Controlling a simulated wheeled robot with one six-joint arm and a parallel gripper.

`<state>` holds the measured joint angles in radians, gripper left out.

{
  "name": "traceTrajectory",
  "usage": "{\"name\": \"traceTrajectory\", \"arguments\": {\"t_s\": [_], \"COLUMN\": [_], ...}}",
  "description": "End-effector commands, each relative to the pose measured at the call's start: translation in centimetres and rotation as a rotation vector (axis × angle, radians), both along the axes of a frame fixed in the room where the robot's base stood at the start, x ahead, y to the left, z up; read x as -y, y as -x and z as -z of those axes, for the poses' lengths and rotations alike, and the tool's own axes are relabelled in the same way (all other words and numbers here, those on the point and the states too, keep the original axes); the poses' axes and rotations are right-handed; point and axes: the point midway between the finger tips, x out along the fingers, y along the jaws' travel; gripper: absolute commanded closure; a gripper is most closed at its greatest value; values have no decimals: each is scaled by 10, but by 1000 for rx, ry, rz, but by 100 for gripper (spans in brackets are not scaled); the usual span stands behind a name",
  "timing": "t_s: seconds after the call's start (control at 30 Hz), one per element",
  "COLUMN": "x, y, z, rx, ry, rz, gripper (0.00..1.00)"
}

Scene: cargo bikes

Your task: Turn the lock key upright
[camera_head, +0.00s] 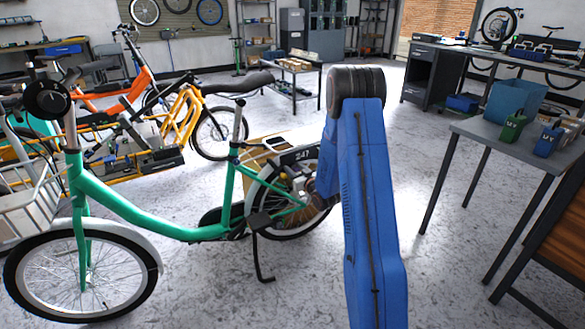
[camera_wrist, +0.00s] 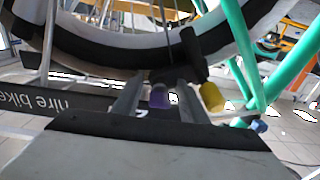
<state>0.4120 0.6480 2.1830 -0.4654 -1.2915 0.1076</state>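The green bike (camera_head: 150,220) stands at left centre, and my arm reaches to its rear wheel. My gripper (camera_wrist: 158,100) is at that wheel, with its two fingers apart. A small purple piece (camera_wrist: 158,96), perhaps the key's head, shows between the fingers, with a gap seeming to show on each side. A yellow piece (camera_wrist: 212,97) sits just right of the right finger. A black part (camera_wrist: 194,54), perhaps the lock body, is by the tyre above them. The key's angle is hard to tell. In the head view my arm partly hides the lock area.
The green frame tubes (camera_wrist: 245,50) run close on the right of the wrist view. A dark panel with upside-down "hire bike" lettering (camera_wrist: 40,98) lies at left. The floor between is clear.

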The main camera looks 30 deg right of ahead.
Motion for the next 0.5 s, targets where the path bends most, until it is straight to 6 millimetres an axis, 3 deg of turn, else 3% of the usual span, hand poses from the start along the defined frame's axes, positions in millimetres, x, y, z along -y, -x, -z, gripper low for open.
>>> {"name": "traceTrajectory", "arguments": {"t_s": [0.03,0.17,0.5], "x": [0,0,0], "y": [0,0,0], "z": [0,0,0], "rx": [0,0,3], "ry": [0,0,93], "rz": [0,0,0], "gripper": [68,99,100]}}
